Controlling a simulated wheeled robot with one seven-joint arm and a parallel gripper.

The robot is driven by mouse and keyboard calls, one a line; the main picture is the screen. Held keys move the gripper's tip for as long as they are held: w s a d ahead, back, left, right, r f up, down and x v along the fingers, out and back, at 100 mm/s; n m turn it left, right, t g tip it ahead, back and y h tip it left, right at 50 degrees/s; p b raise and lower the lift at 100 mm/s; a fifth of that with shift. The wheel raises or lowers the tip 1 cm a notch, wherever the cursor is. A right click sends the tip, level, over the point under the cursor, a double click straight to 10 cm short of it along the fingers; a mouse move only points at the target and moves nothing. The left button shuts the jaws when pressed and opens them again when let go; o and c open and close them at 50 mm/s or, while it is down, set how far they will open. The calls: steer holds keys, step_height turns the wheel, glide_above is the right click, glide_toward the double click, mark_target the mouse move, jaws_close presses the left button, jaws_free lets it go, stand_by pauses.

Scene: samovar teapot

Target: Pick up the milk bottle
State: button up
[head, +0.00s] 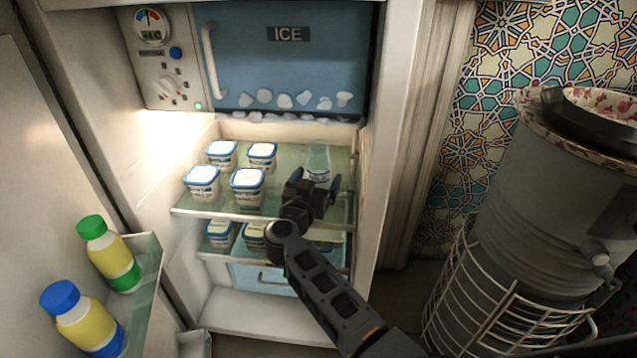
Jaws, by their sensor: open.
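A small, pale, see-through bottle (318,160), apparently the milk bottle, stands on the upper glass shelf (262,202) of the open fridge, at the right behind my gripper. Its lower part is partly hidden by the gripper. My gripper (316,182) is open, with its dark fingers reaching into the fridge just in front of the bottle. One finger shows on each side of the bottle's base. I cannot tell from this view whether the fingers touch it.
Several white tubs (248,186) with blue rims stand left of my gripper, with more on the shelf below. The open fridge door (50,150) at left holds yellow bottles with a green cap (92,227) and a blue cap (60,297). A grey metal vessel (545,190) stands at right.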

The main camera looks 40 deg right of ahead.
steer(key=shift+w+d, duration=0.35)
steer(key=shift+d, duration=0.2)
steer(key=shift+c, duration=0.2)
steer(key=c, duration=1.2)
